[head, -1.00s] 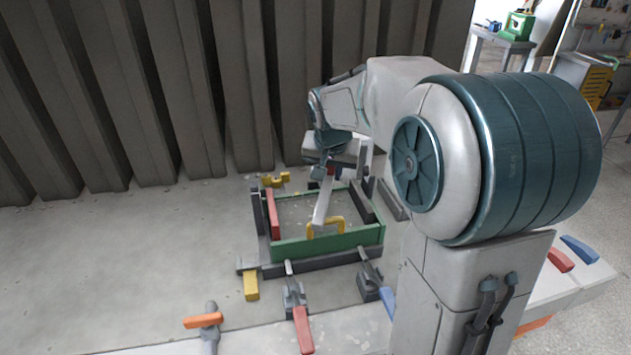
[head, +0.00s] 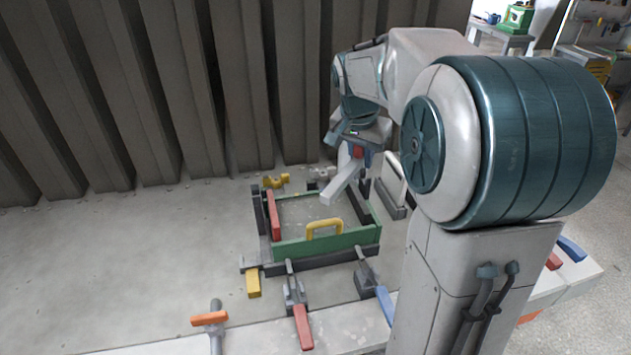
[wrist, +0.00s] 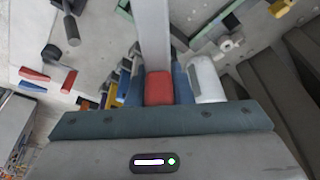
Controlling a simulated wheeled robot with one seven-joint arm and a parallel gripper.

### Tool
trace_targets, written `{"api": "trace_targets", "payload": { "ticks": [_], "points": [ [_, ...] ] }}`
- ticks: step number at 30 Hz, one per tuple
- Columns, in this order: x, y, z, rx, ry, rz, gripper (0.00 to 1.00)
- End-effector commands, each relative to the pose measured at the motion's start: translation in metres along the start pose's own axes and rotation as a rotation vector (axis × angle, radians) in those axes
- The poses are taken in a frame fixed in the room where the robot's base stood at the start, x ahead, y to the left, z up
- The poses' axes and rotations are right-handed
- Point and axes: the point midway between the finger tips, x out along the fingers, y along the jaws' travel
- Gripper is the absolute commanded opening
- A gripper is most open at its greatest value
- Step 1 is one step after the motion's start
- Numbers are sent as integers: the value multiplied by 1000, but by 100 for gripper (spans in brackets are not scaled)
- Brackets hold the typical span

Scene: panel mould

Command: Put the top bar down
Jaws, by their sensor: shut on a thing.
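The top bar, a long light grey bar (head: 341,188) with a red grip block (wrist: 158,88), is in my gripper (head: 357,153). In the wrist view the blue fingers of my gripper (wrist: 157,92) stand on both sides of the red block, and the bar runs up out of the picture. In the head view the bar is tilted and hangs above the right back part of the panel mould (head: 300,245). The mould has a green front wall with a yellow handle (head: 324,228) and a red piece (head: 275,215) on its left side. My arm hides part of the right.
Clamps with red (head: 303,327) and blue (head: 384,304) handles stand before the mould, and one with an orange handle (head: 209,318) at front left. A yellow block (head: 253,284) lies by the left front corner. Yellow (head: 276,181) and grey pieces lie behind. The table's left is clear.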

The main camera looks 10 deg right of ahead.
Motion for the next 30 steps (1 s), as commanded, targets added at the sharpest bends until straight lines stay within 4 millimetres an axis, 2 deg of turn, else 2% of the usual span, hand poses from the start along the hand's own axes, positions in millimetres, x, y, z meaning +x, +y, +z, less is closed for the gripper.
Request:
{"api": "trace_targets", "payload": {
  "ticks": [10,15,20,27,30],
  "points": [
    [37,-72,29,-5,-3,0,0],
    [52,-99,39,-2,-2,0,0],
    [58,-107,43,0,0,0,0],
    [89,-107,52,-1,-2,1,0],
    [95,-107,53,0,0,0,0]
  ]
}}
